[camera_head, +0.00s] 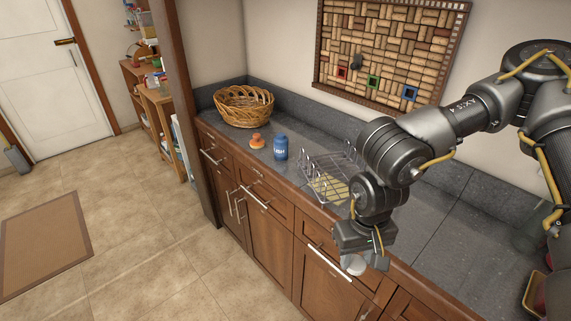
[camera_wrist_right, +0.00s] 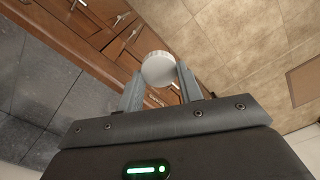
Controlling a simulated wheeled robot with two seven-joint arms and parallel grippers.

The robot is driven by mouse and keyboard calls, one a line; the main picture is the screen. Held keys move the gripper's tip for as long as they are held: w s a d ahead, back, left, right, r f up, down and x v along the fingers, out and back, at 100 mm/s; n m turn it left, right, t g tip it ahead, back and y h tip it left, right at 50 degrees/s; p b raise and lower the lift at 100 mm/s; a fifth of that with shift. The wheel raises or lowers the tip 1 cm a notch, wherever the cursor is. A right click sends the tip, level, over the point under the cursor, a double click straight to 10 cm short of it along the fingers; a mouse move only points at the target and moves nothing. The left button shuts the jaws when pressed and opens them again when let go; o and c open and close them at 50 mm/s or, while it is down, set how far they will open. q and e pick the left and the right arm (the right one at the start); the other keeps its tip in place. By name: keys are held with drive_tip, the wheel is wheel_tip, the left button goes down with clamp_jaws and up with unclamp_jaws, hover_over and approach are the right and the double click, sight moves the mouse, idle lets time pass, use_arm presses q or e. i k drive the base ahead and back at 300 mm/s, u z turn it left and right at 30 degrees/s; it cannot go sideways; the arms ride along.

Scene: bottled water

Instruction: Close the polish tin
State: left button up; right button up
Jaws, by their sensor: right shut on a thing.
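My right gripper (camera_head: 366,263) is shut on a small round white lid (camera_head: 354,265), held in the air in front of the counter's drawers. In the right wrist view the lid (camera_wrist_right: 158,68) sits between the two fingertips, with its broad round face showing. A blue tin (camera_head: 280,147) with white lettering stands upright on the counter, well left of the gripper. Its top is too small to tell whether it is open. My left gripper is not in view.
A wire rack (camera_head: 329,178) stands on the grey counter (camera_head: 420,222) between the blue tin and my right arm. A small orange object (camera_head: 257,141) sits beside the tin. A wicker basket (camera_head: 244,106) is at the far left of the counter.

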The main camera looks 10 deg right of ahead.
sight(281, 142)
drive_tip(key=u, duration=0.15)
drive_tip(key=i, duration=0.6)
drive_tip(key=z, duration=0.5)
drive_tip(key=i, duration=0.75)
drive_tip(key=z, duration=0.15)
